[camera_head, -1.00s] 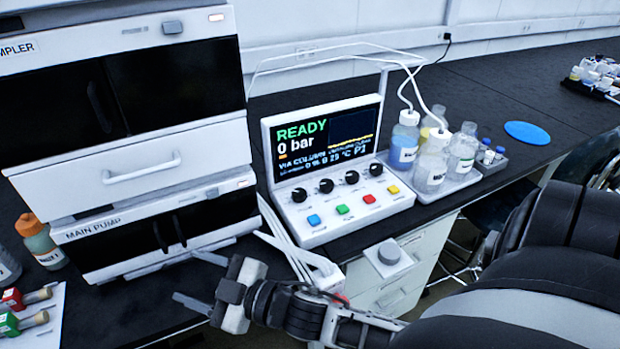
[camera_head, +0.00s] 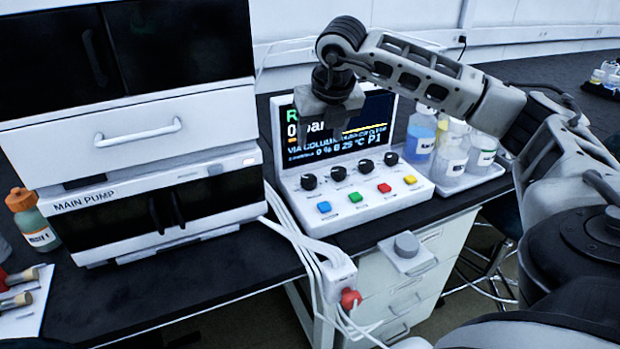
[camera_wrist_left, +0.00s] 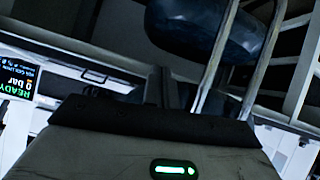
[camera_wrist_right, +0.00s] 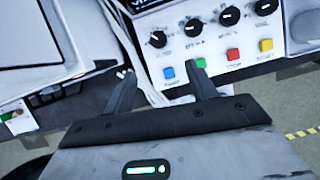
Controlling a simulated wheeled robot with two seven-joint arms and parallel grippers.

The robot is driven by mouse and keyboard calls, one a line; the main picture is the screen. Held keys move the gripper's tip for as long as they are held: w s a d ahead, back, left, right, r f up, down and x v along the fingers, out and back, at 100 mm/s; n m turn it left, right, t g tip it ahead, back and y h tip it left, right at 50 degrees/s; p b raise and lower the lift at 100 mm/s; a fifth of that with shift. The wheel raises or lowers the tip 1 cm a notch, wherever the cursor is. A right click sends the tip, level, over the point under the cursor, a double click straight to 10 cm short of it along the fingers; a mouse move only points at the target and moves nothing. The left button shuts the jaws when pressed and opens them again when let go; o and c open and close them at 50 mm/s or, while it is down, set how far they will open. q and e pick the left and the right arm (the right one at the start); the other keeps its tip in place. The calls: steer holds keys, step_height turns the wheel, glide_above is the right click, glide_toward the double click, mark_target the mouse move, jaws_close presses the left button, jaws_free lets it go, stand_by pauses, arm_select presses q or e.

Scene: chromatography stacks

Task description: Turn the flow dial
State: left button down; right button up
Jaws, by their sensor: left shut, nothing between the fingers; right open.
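The white control console (camera_head: 345,211) has a row of several black dials (camera_head: 338,173) below its screen. The dials also show at the top of the right wrist view (camera_wrist_right: 194,26); their labels are too small to read, so I cannot tell which is the flow dial. My right gripper (camera_head: 322,122) is raised in front of the screen, above the dials, and hides part of the display. Its fingers are apart and empty in the right wrist view (camera_wrist_right: 162,86). My left gripper (camera_wrist_left: 160,85) is shut and empty in its wrist view, and is out of the head view.
Coloured buttons (camera_head: 355,197) line the console front. A grey knob on a small box (camera_head: 405,245) sits at the bench edge. A tray of bottles (camera_head: 465,182) stands right of the console. The pump stack (camera_head: 150,215) and white cables (camera_head: 300,240) are at left.

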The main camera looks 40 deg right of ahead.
mark_target(309, 179)
steer(key=x, duration=1.5)
steer(key=shift+a+f, duration=0.1)
steer(key=shift+a, duration=0.05)
steer(key=c, duration=1)
